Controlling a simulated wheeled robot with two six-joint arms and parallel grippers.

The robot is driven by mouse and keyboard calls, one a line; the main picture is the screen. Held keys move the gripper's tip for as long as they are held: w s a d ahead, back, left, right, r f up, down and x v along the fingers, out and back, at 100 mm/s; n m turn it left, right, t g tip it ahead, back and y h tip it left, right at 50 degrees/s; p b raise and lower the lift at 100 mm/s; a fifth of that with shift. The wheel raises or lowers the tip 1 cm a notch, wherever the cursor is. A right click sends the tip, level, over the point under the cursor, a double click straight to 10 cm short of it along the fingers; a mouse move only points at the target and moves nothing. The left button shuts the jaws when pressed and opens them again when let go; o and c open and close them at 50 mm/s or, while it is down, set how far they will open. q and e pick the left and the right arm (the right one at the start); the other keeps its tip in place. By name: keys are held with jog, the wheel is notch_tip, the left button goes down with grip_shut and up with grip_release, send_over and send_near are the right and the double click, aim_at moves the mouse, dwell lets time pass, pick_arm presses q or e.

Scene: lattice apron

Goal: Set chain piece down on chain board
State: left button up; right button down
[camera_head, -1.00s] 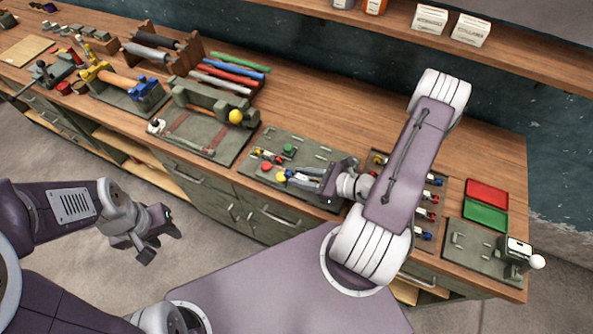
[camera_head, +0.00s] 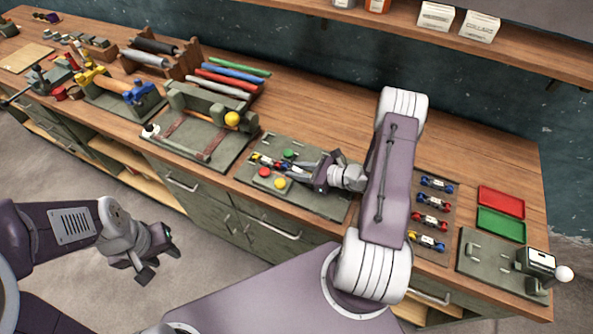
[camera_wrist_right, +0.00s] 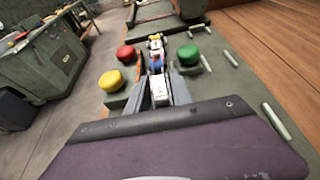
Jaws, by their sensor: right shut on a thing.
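The grey-green chain board (camera_head: 325,203) lies on the bench below my right gripper (camera_head: 287,167). Red, yellow and green round buttons stand on it. A short row of coloured chain parts (camera_head: 264,160) lies at its left side; in the right wrist view the row (camera_wrist_right: 155,50) runs ahead of my fingers. My right gripper (camera_wrist_right: 160,95) is shut on a chain piece (camera_wrist_right: 159,91), of which a white part shows between the fingers. The piece is in line with the row, low over the board; contact cannot be told. My left gripper (camera_head: 160,262) is open and empty, off the bench front.
A rack (camera_head: 432,247) with several chain pieces lies right of my right arm. Red (camera_head: 501,202) and green (camera_head: 501,224) trays and another fixture board (camera_head: 480,261) stand further right. A clamp fixture board (camera_head: 165,150) is left of the chain board. Bare wood lies behind.

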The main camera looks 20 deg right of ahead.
aim_at(307, 172)
jog(key=c, duration=1.2)
grip_release()
jog(key=shift+f, duration=0.1)
jog(key=shift+c, duration=0.2)
jog(key=shift+o, duration=0.6)
jog(key=shift+w+d, duration=0.1)
jog(key=shift+f, duration=0.3)
jog(key=b+v, duration=0.1)
jog(key=v, duration=0.2)
jog(key=shift+s+d+r+b, duration=0.15)
jog(key=shift+s+d+b, duration=0.1)
jog(key=shift+b, duration=0.1)
jog(key=v, duration=0.5)
jog(key=shift+s+a+r+b, duration=0.1)
jog(key=shift+s+r+b, duration=0.15)
jog(key=shift+b, duration=0.1)
